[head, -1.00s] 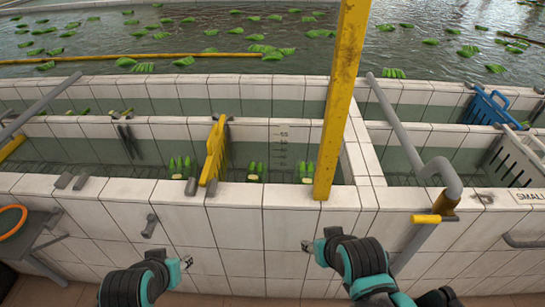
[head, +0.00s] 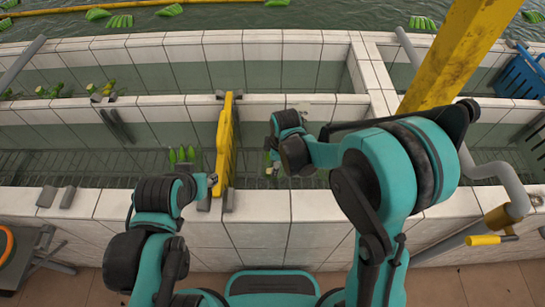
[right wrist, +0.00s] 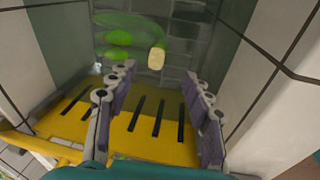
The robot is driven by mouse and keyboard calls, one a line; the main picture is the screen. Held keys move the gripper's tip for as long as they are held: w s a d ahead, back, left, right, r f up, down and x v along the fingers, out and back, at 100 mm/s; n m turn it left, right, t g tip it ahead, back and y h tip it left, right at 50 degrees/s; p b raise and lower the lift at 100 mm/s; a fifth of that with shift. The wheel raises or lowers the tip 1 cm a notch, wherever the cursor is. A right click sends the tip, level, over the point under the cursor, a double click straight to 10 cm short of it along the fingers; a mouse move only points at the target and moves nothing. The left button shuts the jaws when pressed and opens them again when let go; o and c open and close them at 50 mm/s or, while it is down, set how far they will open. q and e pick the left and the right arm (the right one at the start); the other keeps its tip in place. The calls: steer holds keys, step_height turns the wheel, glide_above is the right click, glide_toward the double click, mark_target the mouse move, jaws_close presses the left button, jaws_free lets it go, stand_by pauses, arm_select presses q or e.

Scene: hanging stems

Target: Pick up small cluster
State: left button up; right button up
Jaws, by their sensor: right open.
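A small green banana cluster (right wrist: 124,38) with a pale cut stem end (right wrist: 156,58) lies beyond my right fingertips in the right wrist view. My right gripper (right wrist: 158,78) is open and empty, its two fingers apart, with the cluster ahead and slightly left. In the head view my right arm reaches over the front wall into the trough and hides most of that gripper and cluster. Another green cluster (head: 182,154) is left of the yellow divider (head: 225,140). My left gripper (head: 212,180) is near the divider's left side; its fingers are too small to judge.
The tiled front wall (head: 265,207) and the middle wall (head: 165,112) bound the trough. A yellow post (head: 450,55) and a grey pipe (head: 500,190) stand right. More clusters (head: 50,90) are at the rear left. A blue crate (head: 522,75) is far right.

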steer(key=f, duration=0.2)
steer(key=f+b, duration=0.1)
steer(key=shift+w+a, duration=0.2)
steer(key=shift+a, duration=0.05)
steer(key=f, duration=0.1)
steer(key=w+f+b, duration=0.1)
steer(key=f, duration=0.1)
steer(key=f+b, duration=0.1)
steer(key=f, duration=0.1)
steer(key=shift+w+a+f, duration=0.15)
steer(key=shift+a, duration=0.2)
jaws_close()
